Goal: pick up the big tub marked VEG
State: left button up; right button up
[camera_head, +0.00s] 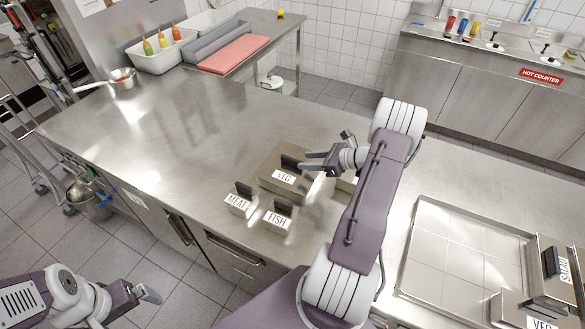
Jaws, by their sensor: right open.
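The big tub marked VEG (272,184) is a steel box with a white label and a dark handle piece, standing on the steel counter near the middle of the head view. My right gripper (304,161) is open and empty, over the tub's right side, with its fingertips close to the dark handle piece. I cannot tell whether they touch it. The gripper and forearm hide part of the tub's right side. My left gripper (150,294) is low at the left, away from the counter top, and its jaws are unclear.
Smaller tubs marked MEAT (240,206) and FISH (277,222) stand just in front. Another steel tub (346,184) is partly hidden behind my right arm.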

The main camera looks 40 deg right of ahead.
aim_at(295, 159)
jog(key=shift+w+f, duration=0.15)
jog(key=shift+w, duration=0.15)
jog(key=p+x, duration=0.1)
jog(key=x, duration=0.1)
jog(key=d+p+x, duration=0.1)
jog(key=x, duration=0.2)
jog(key=shift+w+a, duration=0.1)
jog(key=shift+w, duration=0.2)
jog(key=shift+a, duration=0.35)
jog(key=shift+w+d+f, duration=0.15)
jog(key=shift+d, duration=0.05)
grip_shut()
pick_arm(q)
jog(key=shift+w+d+r, duration=0.2)
jog(key=shift+r, duration=0.3)
jog(key=shift+w+d+r, duration=0.2)
jog(key=shift+r, duration=0.3)
